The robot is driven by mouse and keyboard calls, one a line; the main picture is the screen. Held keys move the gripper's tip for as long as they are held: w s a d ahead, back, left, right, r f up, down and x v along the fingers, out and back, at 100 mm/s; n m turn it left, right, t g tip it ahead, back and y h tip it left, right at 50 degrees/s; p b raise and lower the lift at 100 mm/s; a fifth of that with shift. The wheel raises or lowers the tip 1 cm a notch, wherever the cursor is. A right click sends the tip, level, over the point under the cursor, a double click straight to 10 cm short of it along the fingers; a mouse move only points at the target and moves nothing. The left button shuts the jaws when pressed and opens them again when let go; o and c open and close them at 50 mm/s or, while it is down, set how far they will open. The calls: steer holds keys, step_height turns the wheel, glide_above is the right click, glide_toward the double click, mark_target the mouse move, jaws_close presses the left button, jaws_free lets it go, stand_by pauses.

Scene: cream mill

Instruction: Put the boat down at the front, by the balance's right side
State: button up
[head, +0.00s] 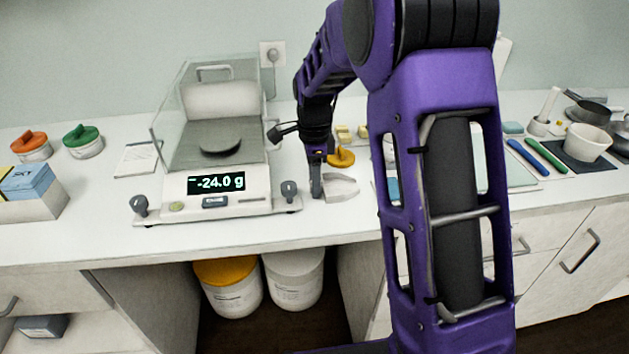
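The boat (342,188), a shallow pale weighing dish, is on or just above the counter at the right side of the balance (228,205), near its front corner. My gripper (317,190) points down at the boat's left end and looks shut on its edge. The fingers overlap that end and hide part of it. I cannot tell whether the boat's underside touches the counter. The balance's display reads -24.0 g, and its round pan (220,145) is empty.
A yellow-lidded jar (341,157) stands just behind the boat. My arm covers the counter to the right. A balance foot knob (289,190) is close on the left. The counter's front strip (325,223) is clear. A white mortar (586,142) stands far right.

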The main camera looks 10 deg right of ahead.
step_height(320, 180, up, 12)
steer(key=p, duration=0.1)
steer(key=shift+r+p, duration=0.15)
steer(key=shift+p, duration=0.25)
stand_by(0.4)
